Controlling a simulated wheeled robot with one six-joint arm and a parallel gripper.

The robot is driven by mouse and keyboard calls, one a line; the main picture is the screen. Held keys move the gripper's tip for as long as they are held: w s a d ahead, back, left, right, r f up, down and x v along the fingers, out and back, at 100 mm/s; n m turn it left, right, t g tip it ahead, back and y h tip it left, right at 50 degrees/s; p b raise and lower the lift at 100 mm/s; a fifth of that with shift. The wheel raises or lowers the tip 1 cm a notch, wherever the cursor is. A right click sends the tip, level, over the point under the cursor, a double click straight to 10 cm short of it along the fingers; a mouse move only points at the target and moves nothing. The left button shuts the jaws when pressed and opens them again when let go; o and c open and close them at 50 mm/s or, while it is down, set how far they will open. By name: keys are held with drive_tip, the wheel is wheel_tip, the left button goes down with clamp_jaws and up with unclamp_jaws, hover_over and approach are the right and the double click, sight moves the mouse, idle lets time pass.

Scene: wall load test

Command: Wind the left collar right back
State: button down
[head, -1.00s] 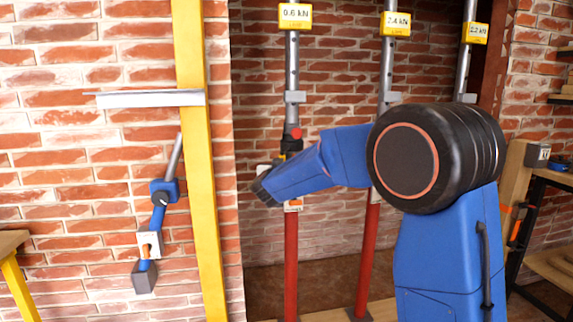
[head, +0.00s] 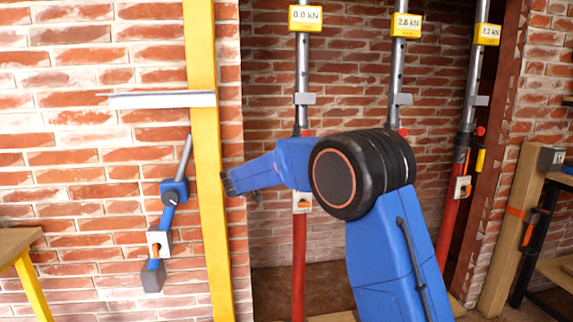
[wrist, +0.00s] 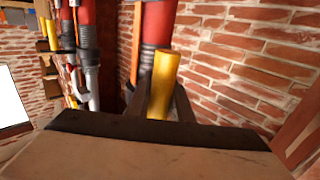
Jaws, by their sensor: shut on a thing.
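The left prop has a grey upper tube (head: 302,68), a red lower tube (head: 299,250) and a yellow readout (head: 305,18) showing 0.0 kN. Its dark collar (head: 299,131) shows just above my arm, which hides the rest. In the wrist view, my gripper (wrist: 163,92) is shut on a yellow handle (wrist: 165,68), its dark fingers on either side. A red prop tube (wrist: 160,20) with a dark collar band stands right behind the handle. In the head view, my wrist reaches left of the left prop, and the fingertips cannot be made out.
The middle prop's readout (head: 406,25) shows 2.6 kN; the right prop's readout (head: 487,34) shows 2.2 kN. A yellow handle (head: 480,161) hangs at the right prop. A yellow post (head: 207,150) with a grey bracket (head: 163,99) stands close left of my wrist. Brick wall lies behind.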

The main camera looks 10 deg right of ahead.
drive_tip(key=shift+r, duration=0.15)
drive_tip(key=c, duration=1.6)
unclamp_jaws()
drive_tip(key=shift+w, duration=0.1)
drive_tip(key=shift+a, duration=0.1)
drive_tip(key=v, duration=1.7)
drive_tip(key=shift+a, duration=0.1)
